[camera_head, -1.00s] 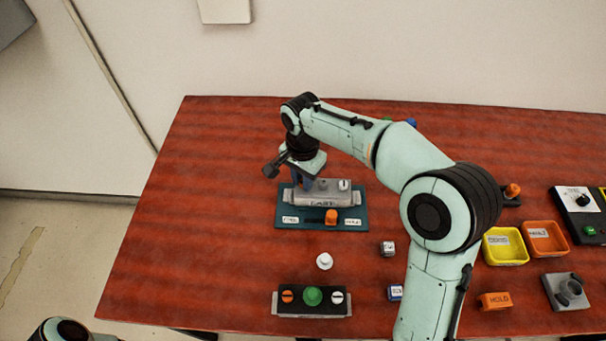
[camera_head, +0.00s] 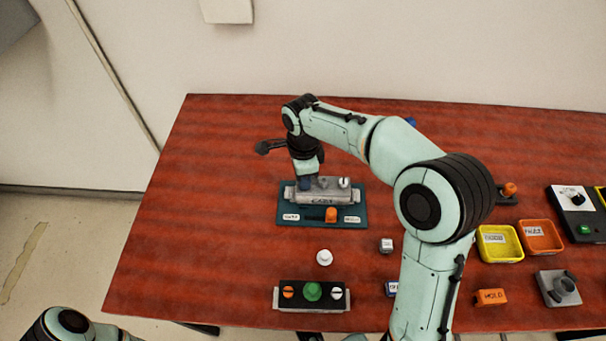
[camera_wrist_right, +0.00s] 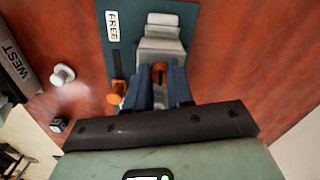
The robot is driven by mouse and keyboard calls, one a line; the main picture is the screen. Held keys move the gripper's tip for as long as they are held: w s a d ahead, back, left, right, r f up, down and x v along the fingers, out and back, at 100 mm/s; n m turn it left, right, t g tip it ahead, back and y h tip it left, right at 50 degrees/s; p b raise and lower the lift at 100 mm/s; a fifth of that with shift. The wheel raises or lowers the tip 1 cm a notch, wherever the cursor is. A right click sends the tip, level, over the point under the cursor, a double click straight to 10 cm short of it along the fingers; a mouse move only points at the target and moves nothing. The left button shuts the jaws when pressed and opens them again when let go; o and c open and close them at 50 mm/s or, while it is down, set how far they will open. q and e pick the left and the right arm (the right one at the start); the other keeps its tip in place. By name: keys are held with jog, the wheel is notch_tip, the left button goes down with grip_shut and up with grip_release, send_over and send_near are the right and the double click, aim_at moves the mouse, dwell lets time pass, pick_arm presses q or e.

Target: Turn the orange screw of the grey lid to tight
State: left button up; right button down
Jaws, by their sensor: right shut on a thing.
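The grey lid (camera_head: 330,195) sits on a teal plate (camera_head: 285,208) near the left middle of the table. A white screw (camera_head: 344,183) shows at its right end. My right gripper (camera_head: 304,184) comes down from above onto the lid's left end and hides the orange screw in the head view. In the right wrist view, the orange screw (camera_wrist_right: 159,70) shows between the two blue fingers of my right gripper (camera_wrist_right: 160,86), which are shut on it. The lid (camera_wrist_right: 160,48) extends beyond it. My left gripper is out of view.
In front are a white knob (camera_head: 324,257) and a dark panel (camera_head: 298,304) with orange, green and white tops. Yellow (camera_head: 500,259) and orange (camera_head: 541,252) bins stand right.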

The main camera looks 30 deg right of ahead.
dwell(0.3)
jog(key=c, duration=1)
grip_release()
notch_tip(320, 180, up, 8)
jog(key=shift+f+p, duration=0.2)
jog(key=shift+p, duration=0.4)
